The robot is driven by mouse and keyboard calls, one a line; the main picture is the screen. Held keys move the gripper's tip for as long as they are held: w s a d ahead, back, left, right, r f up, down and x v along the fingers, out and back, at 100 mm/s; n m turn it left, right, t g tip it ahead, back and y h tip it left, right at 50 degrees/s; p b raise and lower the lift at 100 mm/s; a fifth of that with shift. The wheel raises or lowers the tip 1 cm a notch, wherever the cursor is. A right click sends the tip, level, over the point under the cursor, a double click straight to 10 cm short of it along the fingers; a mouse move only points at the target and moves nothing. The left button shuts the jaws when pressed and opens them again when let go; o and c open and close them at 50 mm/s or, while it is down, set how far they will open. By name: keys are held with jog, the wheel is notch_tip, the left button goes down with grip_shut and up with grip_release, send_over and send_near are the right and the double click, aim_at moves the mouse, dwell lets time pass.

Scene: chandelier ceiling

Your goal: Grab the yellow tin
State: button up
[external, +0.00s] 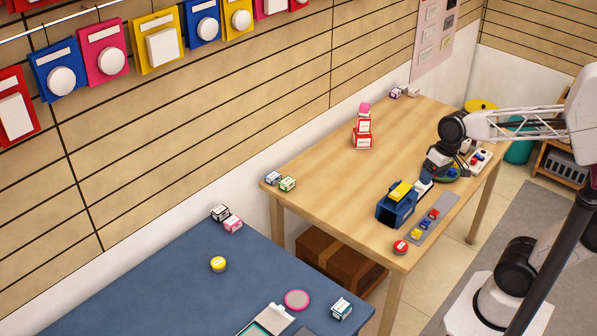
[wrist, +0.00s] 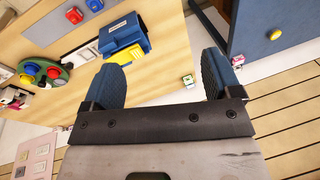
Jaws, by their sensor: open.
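The yellow tin (external: 218,264) is a small round tin standing on the blue table, left of centre there. It also shows in the wrist view (wrist: 275,34) at the upper right, beyond the right finger. My gripper (external: 424,186) is over the wooden table, close to the blue box with the yellow top, far from the tin. In the wrist view my gripper (wrist: 166,56) has its two dark blue fingers spread wide with nothing between them.
The blue box (external: 395,211) stands on the wooden table (external: 325,185), near a grey strip with small blocks. A red tin (external: 400,247) is at its near corner. A gap separates the tables.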

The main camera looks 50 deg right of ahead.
jog(key=w+a+f+m+g+y, duration=0.1)
jog(key=w+a+f+m+y, duration=0.25)
jog(key=w+a, duration=0.9)
jog(key=w+a+f+m+g+y, duration=0.1)
jog(key=w+a+f+m+y, duration=0.25)
jog(key=w+a, duration=0.9)
jog(key=m+t+y, duration=0.2)
jog(key=m+y, duration=0.2)
jog(key=m, duration=0.7)
send_near(220, 261)
jog(key=shift+a+f, duration=0.3)
jog(key=shift+a, duration=0.35)
jog(key=shift+w+a+f, duration=0.2)
jog(key=shift+a+f, duration=0.05)
jog(key=shift+f, duration=0.05)
jog(key=shift+x, duration=1.3)
jog(key=shift+a, duration=0.15)
jog(key=shift+x, duration=2.45)
